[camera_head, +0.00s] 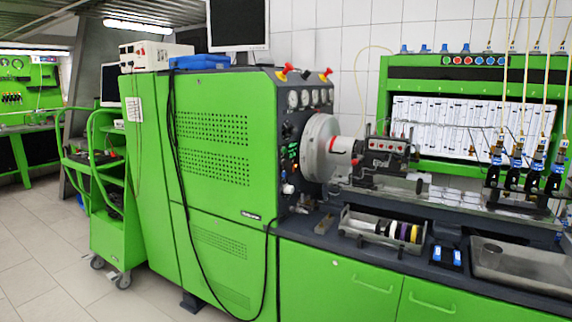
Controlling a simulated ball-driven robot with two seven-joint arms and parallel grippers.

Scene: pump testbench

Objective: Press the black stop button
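The green pump test bench (215,160) stands in the middle of the head view. Its dark control panel (291,130) faces right and carries round gauges (305,98) along the top, small green lit marks and several small knobs or buttons. The panel is seen at a steep angle. I cannot make out for certain which of its small controls is the black stop button. Neither of my grippers is in view.
A large grey flywheel (320,147) and the pump mount (383,152) stick out right of the panel. A metal tray (360,232) lies on the bench top. A black cable hangs down the bench. A green trolley (116,232) stands left. Tiled floor (45,265) is clear at lower left.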

